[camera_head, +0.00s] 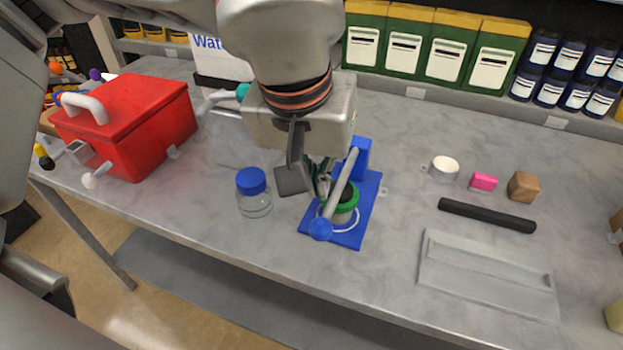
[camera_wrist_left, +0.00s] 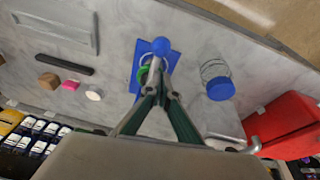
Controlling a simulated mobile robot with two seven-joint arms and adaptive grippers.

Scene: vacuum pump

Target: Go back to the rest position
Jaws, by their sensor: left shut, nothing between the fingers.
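The vacuum pump stands on the table as a blue base (camera_head: 348,235) with a pale lever (camera_head: 341,187) ending in a blue ball (camera_head: 321,229). A green ring (camera_head: 346,203) sits on the base. My left gripper (camera_head: 322,188) is at the pump, beside the lever, shut and empty. In the left wrist view, its fingertips (camera_wrist_left: 160,72) come together in front of the pump (camera_wrist_left: 174,62), and the blue ball (camera_wrist_left: 161,46) shows just past them. Whether they touch the lever cannot be told. My right gripper is not in view.
A clear jar with a blue lid (camera_head: 252,190) stands left of the pump. A red toolbox (camera_head: 140,120) is farther left. At right are a white cup (camera_head: 444,169), a pink block (camera_head: 483,182), a brown block (camera_head: 524,187), a black bar (camera_head: 486,215) and a grey tray (camera_head: 488,275).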

